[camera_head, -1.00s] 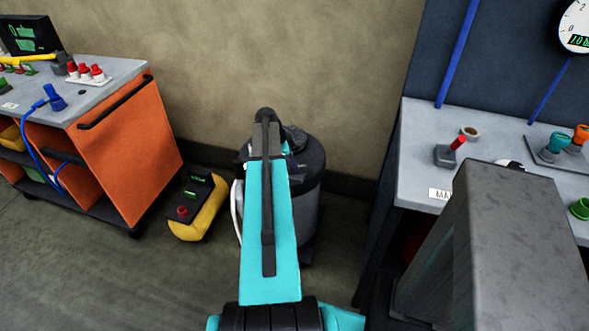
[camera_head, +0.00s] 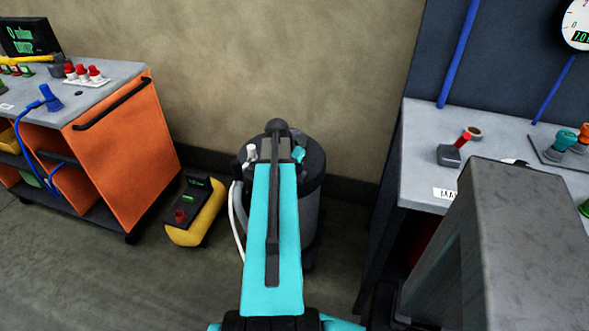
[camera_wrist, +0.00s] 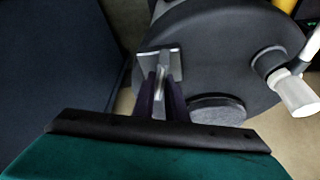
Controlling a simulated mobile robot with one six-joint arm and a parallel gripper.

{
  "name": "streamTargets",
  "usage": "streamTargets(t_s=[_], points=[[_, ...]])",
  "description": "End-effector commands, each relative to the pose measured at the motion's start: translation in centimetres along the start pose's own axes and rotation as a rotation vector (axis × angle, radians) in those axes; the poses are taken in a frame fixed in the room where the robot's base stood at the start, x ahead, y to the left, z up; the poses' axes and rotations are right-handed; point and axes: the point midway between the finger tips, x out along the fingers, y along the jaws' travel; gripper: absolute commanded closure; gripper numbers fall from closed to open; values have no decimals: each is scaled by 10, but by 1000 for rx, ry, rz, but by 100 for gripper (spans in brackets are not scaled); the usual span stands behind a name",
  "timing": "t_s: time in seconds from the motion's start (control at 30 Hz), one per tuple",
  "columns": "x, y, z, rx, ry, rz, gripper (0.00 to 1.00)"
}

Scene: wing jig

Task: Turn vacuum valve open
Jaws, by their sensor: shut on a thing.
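The vacuum unit is a dark grey drum (camera_head: 309,205) on the floor against the wall. Its round lid (camera_wrist: 210,55) fills much of the wrist view. A small metal lever with a flat plate (camera_wrist: 150,62), seemingly the valve handle, stands on the lid near its edge. My gripper (camera_wrist: 163,85) is shut on this lever, with one dark finger on each side.
A yellow-black box (camera_head: 195,212) with a red knob sits on the floor left of the drum. An orange cart (camera_head: 125,150) stands further left. A grey bench (camera_head: 425,140) with a red-tipped switch (camera_head: 452,152) stands at right. Open floor lies in front.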

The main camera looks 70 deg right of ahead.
Motion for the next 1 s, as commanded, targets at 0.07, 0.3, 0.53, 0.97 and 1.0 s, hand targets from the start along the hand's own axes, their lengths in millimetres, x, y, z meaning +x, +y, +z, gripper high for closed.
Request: streamTargets(t_s=[0.07, 0.3, 0.53, 0.97, 1.0], points=[[0, 2, 2, -48, -5, -20, 100], [0, 3, 2, -188, -6, -78, 100], [0, 3, 2, -272, -7, -113, 100], [0, 3, 2, -310, -8, -128, 100], [0, 3, 2, -310, -8, -128, 100]])
